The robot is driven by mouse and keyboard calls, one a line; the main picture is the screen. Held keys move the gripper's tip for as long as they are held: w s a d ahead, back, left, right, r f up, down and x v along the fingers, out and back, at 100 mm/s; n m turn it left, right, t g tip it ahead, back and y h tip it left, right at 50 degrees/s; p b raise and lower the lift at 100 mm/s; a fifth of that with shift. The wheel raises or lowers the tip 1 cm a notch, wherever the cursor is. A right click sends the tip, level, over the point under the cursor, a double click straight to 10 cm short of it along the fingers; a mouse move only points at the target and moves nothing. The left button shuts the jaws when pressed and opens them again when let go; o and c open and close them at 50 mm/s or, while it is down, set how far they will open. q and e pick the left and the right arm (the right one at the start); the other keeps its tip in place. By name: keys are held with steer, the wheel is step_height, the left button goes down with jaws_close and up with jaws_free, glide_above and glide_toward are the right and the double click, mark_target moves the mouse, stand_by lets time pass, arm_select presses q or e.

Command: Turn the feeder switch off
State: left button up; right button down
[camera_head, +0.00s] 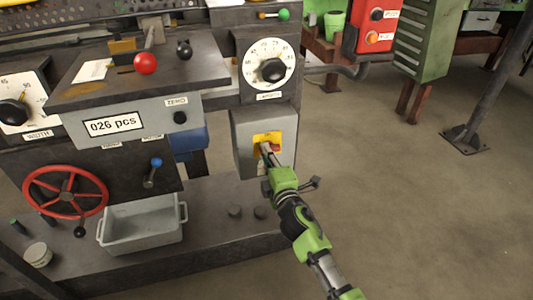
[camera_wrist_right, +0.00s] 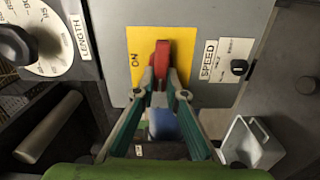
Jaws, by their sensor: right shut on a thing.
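The feeder switch is a red handle (camera_wrist_right: 162,55) on a yellow plate (camera_head: 262,138) on the front of a grey box (camera_head: 250,120). In the right wrist view the yellow plate (camera_wrist_right: 142,42) carries the word ON beside the handle. My right gripper (camera_head: 267,151) reaches the switch from the lower right. In the right wrist view its fingertips (camera_wrist_right: 160,84) are closed on the near end of the red handle, partly hiding it. In the head view the gripper covers part of the handle. My left gripper is not in view.
The LENGTH dial (camera_head: 271,71) is above the switch box. To the left are a counter panel (camera_head: 115,124), a red handwheel (camera_head: 66,194) and a grey bin (camera_head: 142,228) on the machine base. The floor (camera_head: 420,210) at right is clear around my arm.

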steer(key=shift+f+n, duration=0.15)
steer(key=shift+n, duration=0.25)
steer(key=c, duration=2.1)
jaws_free()
steer(key=shift+s, duration=0.1)
steer(key=v, duration=1.2)
